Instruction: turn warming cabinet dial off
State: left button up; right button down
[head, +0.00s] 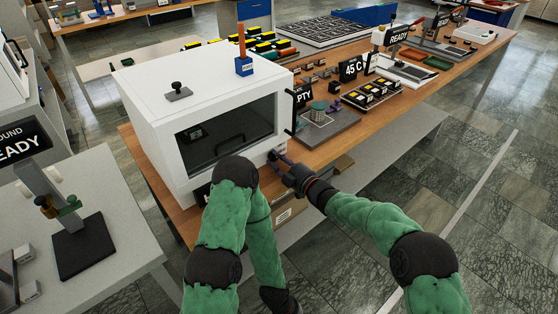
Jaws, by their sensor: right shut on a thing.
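The warming cabinet (155,112) is a white box with a dark front window and a black handle, standing on the wooden bench. Its dial (273,156) is at the lower right of the front face, small and partly covered by my gripper. My right gripper (283,162) reaches the dial from the right, with its fingers shut on it. The dial's pointer and marking cannot be read. My left arm is bent in front of the cabinet's lower left. Its dark end runs down to the bottom edge, and the left fingers do not show.
A blue block with an orange stick (244,66) stands on the cabinet. Right of it are a grey press plate (326,132), a "45 C" sign (350,69) and a tray of dark-yellow pieces (370,96). A grey table (110,260) is at left. The floor at right is clear.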

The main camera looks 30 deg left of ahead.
jog(key=shift+a+r, duration=0.1)
jog(key=shift+r, duration=0.3)
jog(key=c, duration=1.2)
grip_release()
jog(key=shift+o, duration=0.2)
jog(key=shift+s+f, duration=0.15)
jog(key=shift+f, duration=0.1)
jog(key=v, duration=1.2)
